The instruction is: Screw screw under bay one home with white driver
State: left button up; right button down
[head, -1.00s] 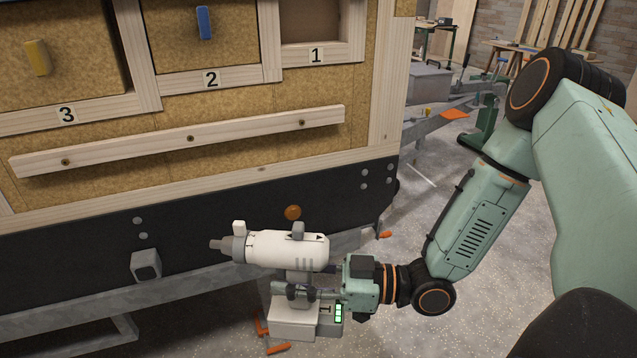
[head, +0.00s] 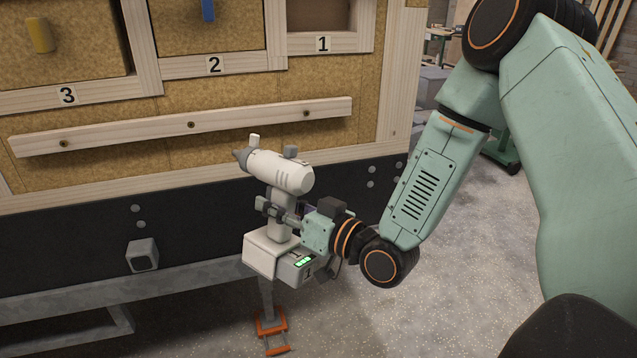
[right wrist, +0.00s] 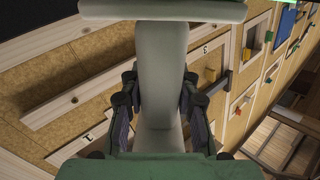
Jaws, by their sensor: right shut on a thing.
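The white driver (head: 278,172) is upright in my right gripper (head: 272,212), which is shut on its handle. Its grey nose points left and towards the wall, below the wooden strip (head: 240,118) and apart from it. The screw under bay one (head: 306,114) shows as a small dark head near the strip's right end, below label 1 (head: 323,44). I cannot tell how far it stands out. In the right wrist view the pale handle (right wrist: 160,75) lies between both fingers; the driver's tip is hidden. My left gripper is not in view.
Two more screws sit in the strip, at the middle (head: 191,124) and left (head: 64,143). Bays with wooden frames are above. A black panel (head: 200,215) and grey rail (head: 180,283) are below. An orange-footed stand (head: 270,323) is under the driver.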

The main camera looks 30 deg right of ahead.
jog(key=w+d+r+m+h+b, duration=0.1)
jog(key=d+r+m+h+b, duration=0.2)
jog(key=d+m+h, duration=0.6)
jog(key=shift+d+m+t+h+b, duration=0.15)
jog(key=shift+m+t+h+b, duration=0.35)
jog(key=shift+h, duration=0.6)
jog(key=shift+w, duration=0.1)
jog(key=shift+d, duration=0.15)
